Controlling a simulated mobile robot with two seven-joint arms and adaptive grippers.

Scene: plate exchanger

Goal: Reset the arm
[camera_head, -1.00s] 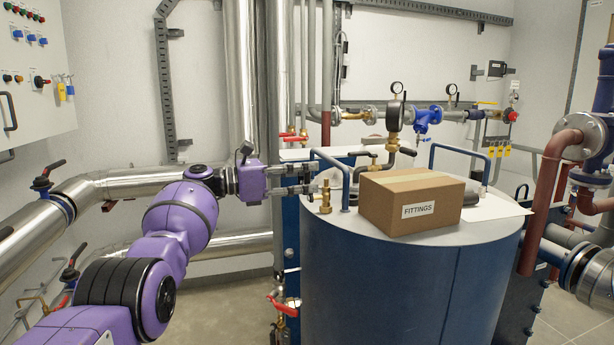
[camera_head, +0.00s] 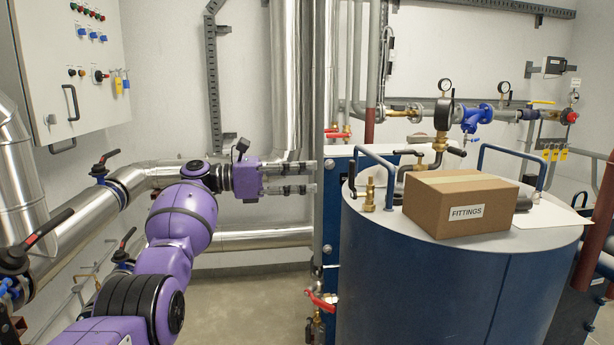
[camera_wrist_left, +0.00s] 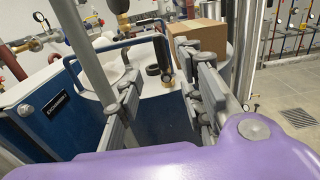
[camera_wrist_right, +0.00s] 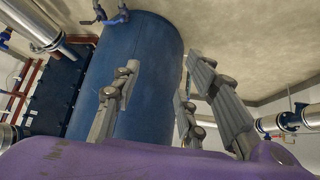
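My left arm is purple and reaches in from the left in the head view. Its gripper (camera_head: 290,178) points right, left of the blue tank (camera_head: 440,275), with grey fingers apart and nothing between them. In the left wrist view the left gripper (camera_wrist_left: 160,90) also shows its fingers spread and empty, with the tank beyond. My right arm is not in the head view. In the right wrist view the right gripper (camera_wrist_right: 165,90) has its fingers spread, with nothing held and the blue tank (camera_wrist_right: 150,60) behind them.
A cardboard box marked FITTINGS (camera_head: 460,205) sits on the tank top beside a brass valve (camera_head: 369,195) and blue handles. Steel pipes (camera_head: 290,80) stand behind my left gripper. A control cabinet (camera_head: 50,80) hangs at the left. Bare floor (camera_head: 250,300) shows left of the tank.

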